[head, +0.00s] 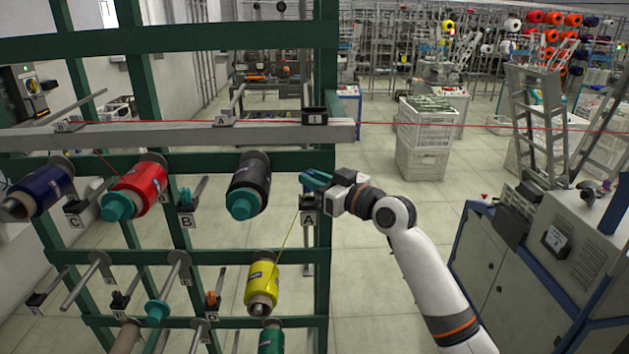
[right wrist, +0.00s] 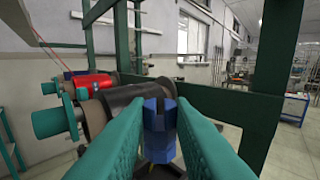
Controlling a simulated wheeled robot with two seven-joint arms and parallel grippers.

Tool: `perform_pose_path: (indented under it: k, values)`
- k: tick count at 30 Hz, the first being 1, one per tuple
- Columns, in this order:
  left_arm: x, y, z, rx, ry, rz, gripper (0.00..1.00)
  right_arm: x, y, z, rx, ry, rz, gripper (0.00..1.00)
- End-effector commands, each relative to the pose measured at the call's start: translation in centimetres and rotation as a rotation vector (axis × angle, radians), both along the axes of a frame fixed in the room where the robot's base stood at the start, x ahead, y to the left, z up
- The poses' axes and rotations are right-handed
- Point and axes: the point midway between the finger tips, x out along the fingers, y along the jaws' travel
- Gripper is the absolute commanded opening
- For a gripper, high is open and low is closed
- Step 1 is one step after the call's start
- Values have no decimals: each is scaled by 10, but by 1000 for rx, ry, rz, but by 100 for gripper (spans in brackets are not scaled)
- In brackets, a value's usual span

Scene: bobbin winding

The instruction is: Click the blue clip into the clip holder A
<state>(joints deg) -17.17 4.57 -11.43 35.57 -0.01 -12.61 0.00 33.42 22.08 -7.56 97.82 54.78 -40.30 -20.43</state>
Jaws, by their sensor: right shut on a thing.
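My right gripper (head: 312,181) has teal fingers and is shut on the blue clip (right wrist: 158,130). The clip stands upright between the fingertips in the right wrist view. In the head view the fingers hide it. My left gripper is not in view.
A black bobbin (head: 249,183) sits left of the gripper, with a red bobbin (head: 140,188) beyond it. A yellow bobbin (head: 261,282) hangs below, its thread rising toward holder A. The green rack post (head: 323,120) stands close by.

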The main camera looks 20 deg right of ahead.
Motion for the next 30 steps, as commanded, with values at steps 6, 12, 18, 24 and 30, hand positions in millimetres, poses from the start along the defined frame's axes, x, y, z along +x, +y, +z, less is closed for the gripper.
perform_pose_path:
  k: [6, 12, 18, 24, 30]
  values:
    - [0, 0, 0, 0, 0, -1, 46, 0, 0, 0, 0, -1, 0, 0]
    - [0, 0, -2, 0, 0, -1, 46, 0, 0, -3, 0, 0, 0, 0]
    - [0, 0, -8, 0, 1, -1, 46, 0, 0, -9, 0, 0, 1, 0]
    - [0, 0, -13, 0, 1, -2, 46, 0, 0, -15, 0, 0, 0, 0]
    - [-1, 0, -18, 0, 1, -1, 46, 0, 0, -21, 0, 0, 0, 0]
